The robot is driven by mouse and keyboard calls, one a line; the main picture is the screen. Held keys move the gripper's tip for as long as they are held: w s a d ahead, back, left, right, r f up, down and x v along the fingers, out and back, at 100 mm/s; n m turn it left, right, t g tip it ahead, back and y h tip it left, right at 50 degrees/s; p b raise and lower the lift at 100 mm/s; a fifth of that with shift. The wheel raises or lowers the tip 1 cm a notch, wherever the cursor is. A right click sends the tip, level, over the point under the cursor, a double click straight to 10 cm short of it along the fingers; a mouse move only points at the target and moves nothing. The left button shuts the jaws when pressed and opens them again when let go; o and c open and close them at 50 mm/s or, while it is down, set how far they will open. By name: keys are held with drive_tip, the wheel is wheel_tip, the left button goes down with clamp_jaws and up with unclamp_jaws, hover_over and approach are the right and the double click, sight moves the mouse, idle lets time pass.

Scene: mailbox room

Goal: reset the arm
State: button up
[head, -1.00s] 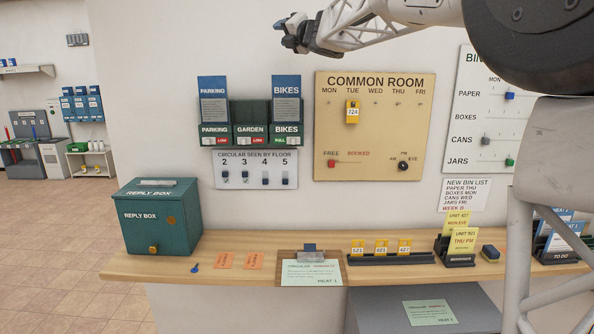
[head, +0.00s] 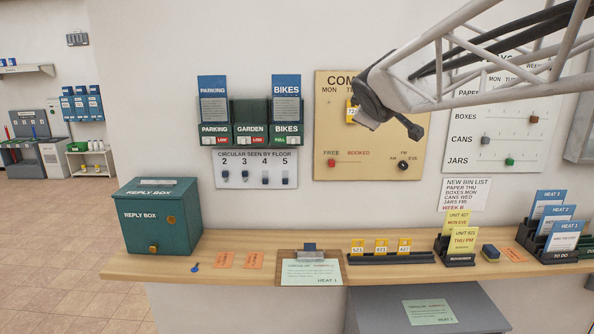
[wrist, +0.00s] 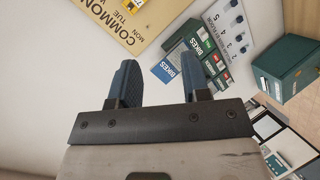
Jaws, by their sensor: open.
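My gripper (head: 394,124) is open and empty in the head view. It hangs in front of the common room board (head: 335,150), apart from the counter, and my arm reaches in from the upper right. The arm and gripper hide part of the board's title, its day row and part of the yellow tag (head: 350,113). In the wrist view the two dark fingers of my gripper (wrist: 160,72) stand wide apart with nothing between them. The wrist view is tilted, with the board at top left and the leaflet racks (wrist: 200,52) beyond the fingers.
A wooden counter (head: 215,243) carries a green reply box (head: 160,218), a clipboard (head: 311,268), yellow tags in a rail (head: 390,258), a reminders holder (head: 459,258) and a to-do rack (head: 560,254). The bin board (head: 490,140) hangs at right, partly behind my arm.

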drive_tip(key=s+f+m+g, duration=0.3)
drive_tip(key=s+f, duration=0.6)
drive_tip(key=s, duration=0.3)
drive_tip(key=s+d+f+m+g, duration=0.1)
drive_tip(key=s+f+m+g, duration=0.3)
drive_tip(key=s+f, duration=0.6)
drive_tip(key=s+d+f+m+g+y, duration=0.1)
drive_tip(key=s+f+m+g, duration=0.2)
drive_tip(key=s+f, duration=0.6)
drive_tip(key=s+m, duration=0.2)
drive_tip(key=s, duration=0.4)
drive_tip(key=shift+s+d+f+g, duration=0.15)
drive_tip(key=shift+f+g, duration=0.1)
drive_tip(key=shift+g, duration=0.15)
